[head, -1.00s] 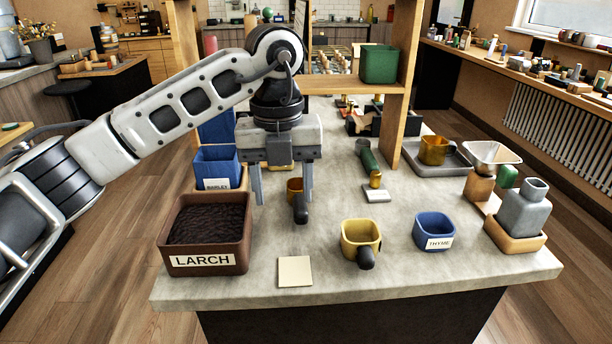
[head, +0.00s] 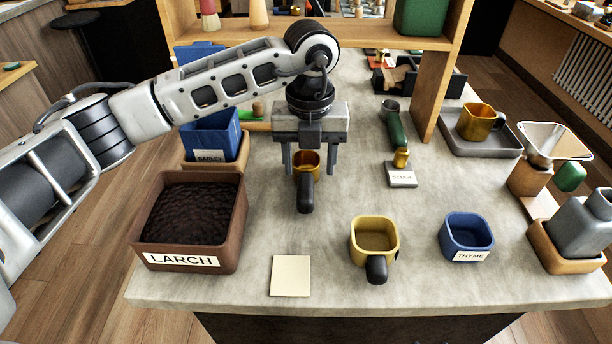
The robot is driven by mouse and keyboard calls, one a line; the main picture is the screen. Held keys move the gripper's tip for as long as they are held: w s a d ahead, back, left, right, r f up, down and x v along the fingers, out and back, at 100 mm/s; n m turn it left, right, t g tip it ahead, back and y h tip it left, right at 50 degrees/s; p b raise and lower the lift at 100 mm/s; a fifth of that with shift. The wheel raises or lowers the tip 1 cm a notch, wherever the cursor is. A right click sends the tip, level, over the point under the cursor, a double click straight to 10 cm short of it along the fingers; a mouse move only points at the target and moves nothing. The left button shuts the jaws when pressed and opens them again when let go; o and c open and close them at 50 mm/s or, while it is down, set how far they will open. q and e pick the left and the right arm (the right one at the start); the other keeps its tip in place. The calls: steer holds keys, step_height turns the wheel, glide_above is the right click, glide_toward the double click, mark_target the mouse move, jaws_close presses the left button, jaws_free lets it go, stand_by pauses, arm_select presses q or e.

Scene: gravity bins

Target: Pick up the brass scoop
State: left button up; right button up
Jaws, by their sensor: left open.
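A golden-orange scoop (head: 306,165) with a black handle lies on the grey worktop, its handle toward the front edge. My left gripper (head: 310,172) is open and pointing down, with one finger on each side of this scoop's cup in the head view; I cannot tell whether they touch it. A paler yellow-brass scoop (head: 374,237) with a black handle stands nearer the front edge. A third gold scoop or cup (head: 479,120) sits in a grey tray (head: 502,147) at the right. Which one is the brass scoop is not labelled. My right gripper is not in view.
A brown LARCH bin (head: 235,222) of dark material stands left, with a blue BARLEY bin (head: 212,135) behind it. A blue THYME cup (head: 467,236), a cream card (head: 291,276) and a green-handled tool (head: 396,128) lie around. A wooden shelf frame (head: 345,35) stands behind.

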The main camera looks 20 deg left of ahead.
mark_target(306, 185)
arm_select(q)
steer(key=shift+s+a+f+p, duration=0.15)
steer(key=shift+f+p, duration=0.1)
steer(key=shift+f, duration=1.3)
steer(key=shift+s+a+f+p, duration=0.15)
steer(key=shift+f+p, duration=0.1)
steer(key=shift+f, duration=1.3)
steer(key=shift+w, duration=0.1)
jaws_close()
